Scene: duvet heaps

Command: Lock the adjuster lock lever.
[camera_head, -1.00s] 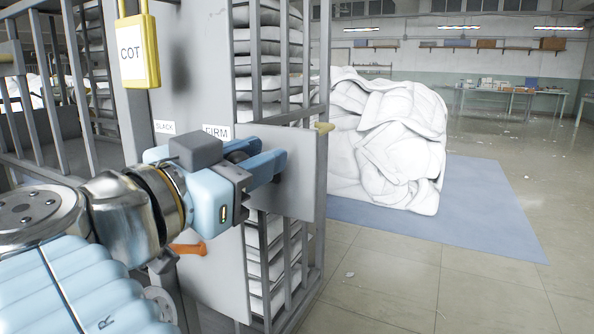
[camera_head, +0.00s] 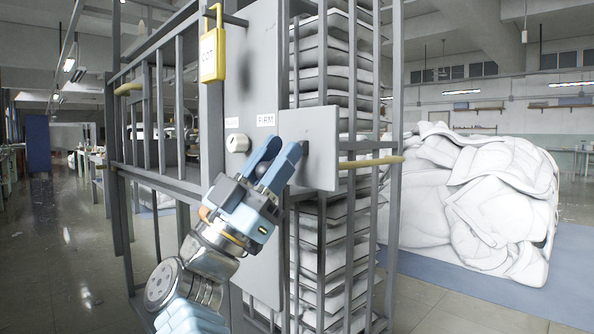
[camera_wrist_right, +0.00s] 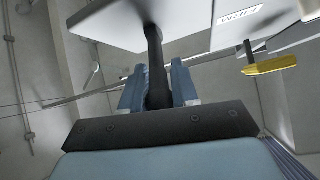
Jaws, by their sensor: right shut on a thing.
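A grey cabinet panel (camera_head: 250,75) carries a FIRM label (camera_head: 265,120) and a second, partly blurred label (camera_head: 232,122). A flat grey plate (camera_head: 318,135) stands in front of its right part. My right gripper (camera_head: 278,160) is at the plate's left edge, with its blue fingers pointing up and right. In the right wrist view, the gripper (camera_wrist_right: 158,90) is shut on a dark rod-like handle (camera_wrist_right: 153,45) that runs up to the plate (camera_wrist_right: 130,22). I cannot tell whether this handle is the lock lever. A pale round knob (camera_head: 237,143) sits left of the fingers. My left gripper is out of view.
A yellow padlock (camera_head: 212,55) hangs at the upper left of the panel. Stacked white pads (camera_head: 322,240) fill the rack behind the bars. A yellow-tipped bar (camera_head: 372,161) sticks out at right. A white duvet heap (camera_head: 490,200) lies on a blue mat. Floor at left is open.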

